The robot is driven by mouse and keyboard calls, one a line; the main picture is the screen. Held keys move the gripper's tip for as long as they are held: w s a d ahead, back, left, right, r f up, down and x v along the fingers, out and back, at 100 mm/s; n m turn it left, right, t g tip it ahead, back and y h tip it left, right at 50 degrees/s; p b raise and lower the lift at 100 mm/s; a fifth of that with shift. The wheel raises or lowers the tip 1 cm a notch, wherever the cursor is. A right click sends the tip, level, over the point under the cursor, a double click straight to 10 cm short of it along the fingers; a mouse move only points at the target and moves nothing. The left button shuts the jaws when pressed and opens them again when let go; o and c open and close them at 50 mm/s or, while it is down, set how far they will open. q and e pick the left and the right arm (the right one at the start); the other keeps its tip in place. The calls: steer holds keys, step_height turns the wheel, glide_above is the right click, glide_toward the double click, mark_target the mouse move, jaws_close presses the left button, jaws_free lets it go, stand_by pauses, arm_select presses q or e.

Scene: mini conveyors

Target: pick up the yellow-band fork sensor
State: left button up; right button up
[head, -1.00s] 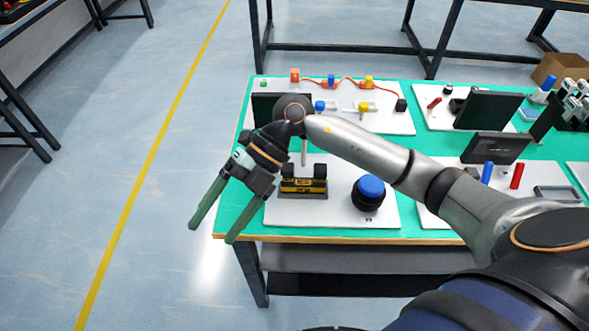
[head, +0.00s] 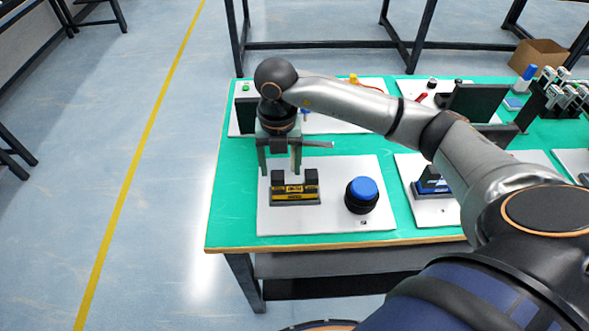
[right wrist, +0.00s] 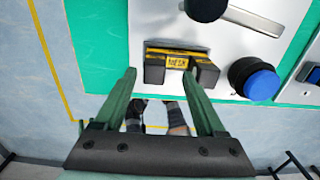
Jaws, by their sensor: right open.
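The yellow-band fork sensor (head: 295,195) is a black block with two upright prongs and a yellow printed band. It sits on a white board (head: 330,228) near the table's front left corner. In the right wrist view the fork sensor (right wrist: 178,62) lies just beyond the fingertips. My right gripper (head: 280,172) is open and empty, fingers pointing down, just above and behind the sensor in the head view. My left gripper is not in view.
A blue-topped black button (head: 362,195) stands right of the sensor on the same board. A metal rod (right wrist: 250,20) sticks out near the sensor in the right wrist view. A blue-band block (head: 432,183) is on the neighbouring board. Green tabletop (head: 230,205) left of the board is clear.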

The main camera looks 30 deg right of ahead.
mark_target(277, 175)
steer(key=f, duration=0.5)
steer(key=shift+a+f+p, duration=0.1)
steer(key=shift+a+p, duration=0.25)
steer(key=shift+a, duration=0.05)
steer(key=shift+c, duration=0.2)
jaws_close()
